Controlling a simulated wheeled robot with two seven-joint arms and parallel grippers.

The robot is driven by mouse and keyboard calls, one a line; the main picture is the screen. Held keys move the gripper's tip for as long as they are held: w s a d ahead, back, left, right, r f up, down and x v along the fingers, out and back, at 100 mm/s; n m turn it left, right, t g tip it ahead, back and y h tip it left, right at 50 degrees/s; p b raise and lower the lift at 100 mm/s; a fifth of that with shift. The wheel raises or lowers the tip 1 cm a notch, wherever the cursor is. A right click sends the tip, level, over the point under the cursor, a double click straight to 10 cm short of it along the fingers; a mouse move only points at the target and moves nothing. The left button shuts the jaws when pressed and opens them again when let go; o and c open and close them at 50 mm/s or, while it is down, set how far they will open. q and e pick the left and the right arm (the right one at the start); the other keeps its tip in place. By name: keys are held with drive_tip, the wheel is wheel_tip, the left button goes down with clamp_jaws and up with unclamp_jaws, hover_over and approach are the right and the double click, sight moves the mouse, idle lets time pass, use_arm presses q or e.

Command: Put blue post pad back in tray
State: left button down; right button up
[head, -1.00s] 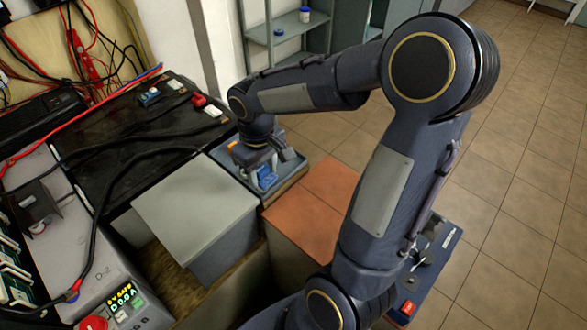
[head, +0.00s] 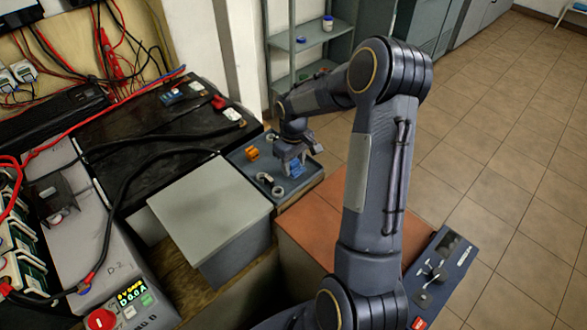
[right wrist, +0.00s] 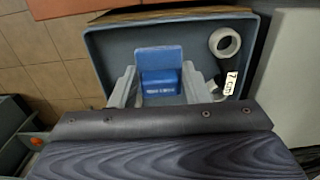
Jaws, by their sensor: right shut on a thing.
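The blue post pad (head: 297,169) is between the fingers of my right gripper (head: 291,160), over the inside of the grey-blue tray (head: 308,186). In the right wrist view the pad (right wrist: 160,62) is a bright blue block with a back plate, and the right gripper's pale fingers (right wrist: 158,74) close on its two sides. The tray (right wrist: 100,62) surrounds it in that view. I cannot tell whether the pad touches the tray floor. My left gripper is not in view.
In the tray, an orange piece (head: 252,153) and grey rings (head: 265,179) lie left of the gripper. A white ring (right wrist: 225,42) and a "7 cm" label (right wrist: 231,83) show right of the pad. A grey box (head: 205,200) and black battery (head: 150,120) stand beside the tray.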

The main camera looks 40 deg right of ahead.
wheel_tip(320, 180, down, 2)
drive_tip(key=shift+f, duration=0.15)
drive_tip(key=shift+f, duration=0.25)
drive_tip(key=o, duration=1)
drive_tip(key=shift+r, duration=0.1)
